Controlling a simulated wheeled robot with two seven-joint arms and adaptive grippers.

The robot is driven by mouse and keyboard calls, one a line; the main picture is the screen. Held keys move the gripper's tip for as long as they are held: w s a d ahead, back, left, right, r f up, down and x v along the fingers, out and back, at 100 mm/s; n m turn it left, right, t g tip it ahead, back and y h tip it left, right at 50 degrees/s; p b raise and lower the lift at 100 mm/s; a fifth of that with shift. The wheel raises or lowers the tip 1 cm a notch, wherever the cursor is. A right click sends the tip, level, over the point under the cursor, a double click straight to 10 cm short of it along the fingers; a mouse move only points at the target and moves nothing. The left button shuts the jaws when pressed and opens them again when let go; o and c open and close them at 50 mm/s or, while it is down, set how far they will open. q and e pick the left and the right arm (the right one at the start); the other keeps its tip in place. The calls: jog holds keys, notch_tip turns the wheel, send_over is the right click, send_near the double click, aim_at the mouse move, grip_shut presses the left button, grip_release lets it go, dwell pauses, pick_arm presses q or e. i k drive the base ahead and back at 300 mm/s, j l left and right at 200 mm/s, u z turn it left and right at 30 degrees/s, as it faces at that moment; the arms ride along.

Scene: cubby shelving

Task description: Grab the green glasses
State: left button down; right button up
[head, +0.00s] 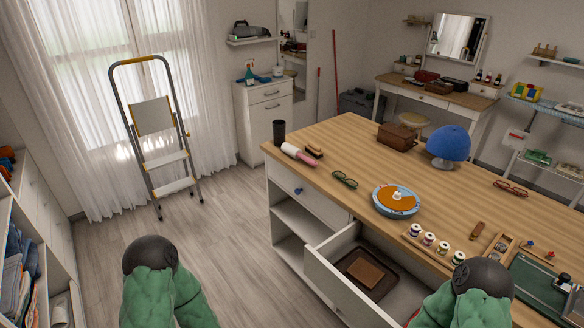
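The green glasses (345,180) lie on the wooden worktop (430,185), near its front-left edge, between a white roller with a pink handle and a round orange and blue disc. Nothing touches them. A second pair of glasses, red (510,188), lies farther right on the same worktop. My two green arms show at the bottom edge, one at the left and one at the right. Neither gripper is in the picture.
An open drawer (345,289) with a brown item in a tray juts out below the worktop. A blue domed lamp (448,142), a brown box (397,136), a black cup (279,132) and several thread spools stand on top. A stepladder (158,130) stands by the window. Floor at left is clear.

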aim_at(350, 184)
jog(key=i+j+u, duration=0.4)
jog(key=i+u, duration=0.4)
jog(key=i, duration=0.25)
